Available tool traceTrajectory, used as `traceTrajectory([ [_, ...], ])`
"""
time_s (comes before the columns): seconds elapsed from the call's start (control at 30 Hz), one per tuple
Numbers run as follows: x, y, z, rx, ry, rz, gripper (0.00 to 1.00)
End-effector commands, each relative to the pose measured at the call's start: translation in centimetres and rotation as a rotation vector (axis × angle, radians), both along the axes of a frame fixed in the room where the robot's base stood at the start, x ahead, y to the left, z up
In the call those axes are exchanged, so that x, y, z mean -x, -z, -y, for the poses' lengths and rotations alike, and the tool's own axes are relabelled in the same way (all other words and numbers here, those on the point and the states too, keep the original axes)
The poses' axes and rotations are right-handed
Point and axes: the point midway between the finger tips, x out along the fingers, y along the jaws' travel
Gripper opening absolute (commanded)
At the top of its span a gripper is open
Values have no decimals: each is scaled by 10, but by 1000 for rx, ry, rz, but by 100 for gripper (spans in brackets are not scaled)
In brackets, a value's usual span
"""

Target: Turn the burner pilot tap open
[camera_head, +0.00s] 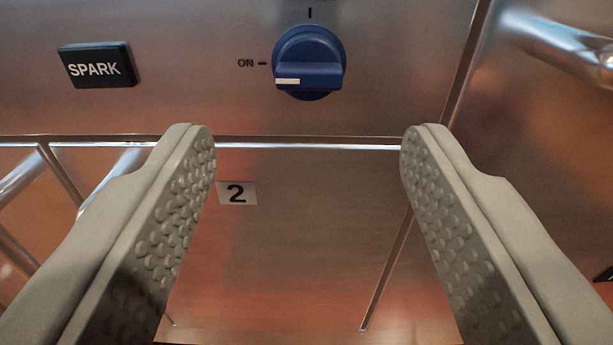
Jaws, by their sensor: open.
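A blue round knob (309,62) with a raised grip bar sits on the steel front panel, at the top middle of the view. Its white pointer mark is on the left end of the bar, and the bar lies level, pointing left toward the printed "ON" mark (246,63). Another tick mark stands above the knob. My gripper (308,140) is open and empty. Its two grey studded fingers are spread wide, with their tips below the knob in the picture and not touching it.
A black SPARK button (97,65) is left of the knob. Metal bars show at the left, and a shiny handle (560,45) juts out at the upper right. The space between the fingers is clear.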

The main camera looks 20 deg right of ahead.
Motion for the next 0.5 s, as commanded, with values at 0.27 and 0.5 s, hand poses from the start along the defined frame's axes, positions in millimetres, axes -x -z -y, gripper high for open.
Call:
traceTrajectory([
  [0.27, 52, 0, -20, 1, -1, 0, 54],
  [0.5, 80, 1, -29, 1, -1, 0, 54],
])
